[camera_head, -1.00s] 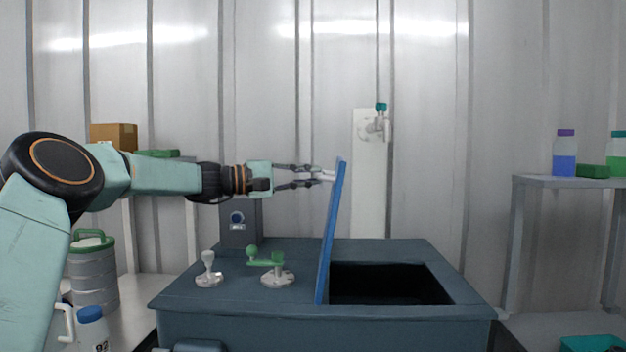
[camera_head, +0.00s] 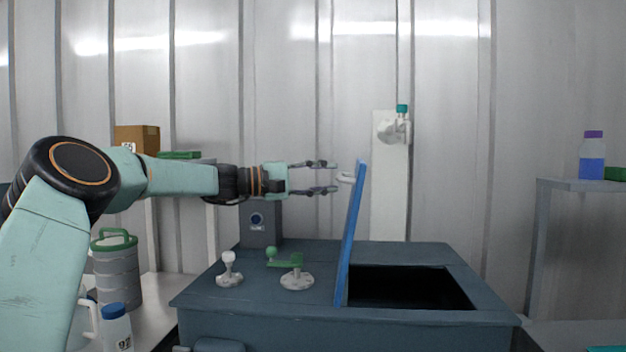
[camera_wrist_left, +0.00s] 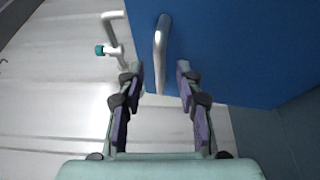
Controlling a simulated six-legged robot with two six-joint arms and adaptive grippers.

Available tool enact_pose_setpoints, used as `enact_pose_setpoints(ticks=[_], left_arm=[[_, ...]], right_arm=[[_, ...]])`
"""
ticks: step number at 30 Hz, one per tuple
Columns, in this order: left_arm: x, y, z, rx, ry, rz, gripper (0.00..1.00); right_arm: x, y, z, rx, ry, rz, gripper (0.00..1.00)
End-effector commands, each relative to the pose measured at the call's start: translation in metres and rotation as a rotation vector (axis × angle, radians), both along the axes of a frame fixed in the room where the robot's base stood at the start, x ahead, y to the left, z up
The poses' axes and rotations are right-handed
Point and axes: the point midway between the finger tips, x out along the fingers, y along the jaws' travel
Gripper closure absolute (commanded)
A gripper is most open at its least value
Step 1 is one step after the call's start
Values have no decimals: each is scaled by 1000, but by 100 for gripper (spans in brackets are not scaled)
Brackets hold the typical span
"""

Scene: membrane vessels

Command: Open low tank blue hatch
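The blue hatch (camera_head: 351,235) stands nearly upright on the low dark-blue tank (camera_head: 430,256), leaning slightly to the right at its top. The dark tank opening (camera_head: 410,287) is exposed to its right. A pale handle (camera_head: 346,177) sticks out from the hatch's left face near its top. My left gripper (camera_head: 334,178) is open and empty, just left of the handle. In the left wrist view, the handle (camera_wrist_left: 161,52) on the blue hatch (camera_wrist_left: 240,50) lies beyond the open fingertips (camera_wrist_left: 160,75), apart from them. My right gripper is not in view.
A green-handled valve (camera_head: 296,272) and a white knob (camera_head: 229,270) stand on the tank top left of the hatch. A wall valve (camera_head: 395,127) is behind. A shelf with a bottle (camera_head: 592,157) is at right; a canister (camera_head: 115,270) is at left.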

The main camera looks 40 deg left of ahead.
Motion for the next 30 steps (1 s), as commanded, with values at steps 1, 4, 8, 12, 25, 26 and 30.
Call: enact_pose_setpoints(ticks=[1, 4, 8, 12, 25, 26, 30], left_arm=[[-6, 5, 1, -4, -4, 2, 64], [-19, 13, 1, -6, -6, 1, 64], [-35, 23, 0, -6, -5, 0, 64], [-46, 31, -1, -4, -2, -1, 64], [-55, 36, -2, -2, 1, -1, 64], [-55, 36, -2, -2, 1, -1, 64], [-55, 36, -2, -2, 1, -1, 64]], right_arm=[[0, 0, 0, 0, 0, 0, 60], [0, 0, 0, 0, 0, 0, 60], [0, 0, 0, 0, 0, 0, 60], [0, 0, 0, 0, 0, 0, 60], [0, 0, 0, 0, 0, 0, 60], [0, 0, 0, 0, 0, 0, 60], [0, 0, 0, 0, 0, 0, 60]])
